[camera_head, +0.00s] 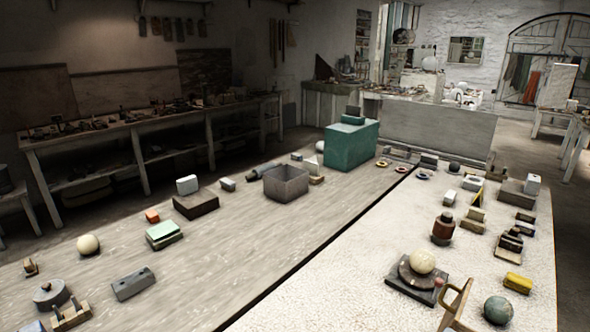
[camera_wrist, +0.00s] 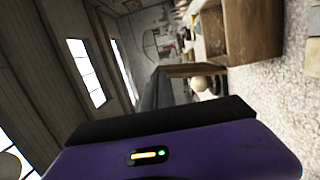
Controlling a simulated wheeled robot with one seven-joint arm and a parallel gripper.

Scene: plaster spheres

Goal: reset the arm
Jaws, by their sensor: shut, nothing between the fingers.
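My gripper (camera_wrist: 165,120) fills the lower part of the wrist view, with a purple casing, a small lit indicator and a black edge. It is shut and holds nothing. The fingertips do not show clearly. The wrist view is tilted on its side and shows windows at left, furniture and a pale surface at right. My arm does not show in the head view, and nothing there touches my gripper.
A long grey wooden table (camera_head: 205,255) and a pale speckled table (camera_head: 340,270) carry scattered items. These include a teal box (camera_head: 350,147), a grey open bin (camera_head: 286,183), a cream ball on a dark stand (camera_head: 422,262) and a dark green ball (camera_head: 498,310).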

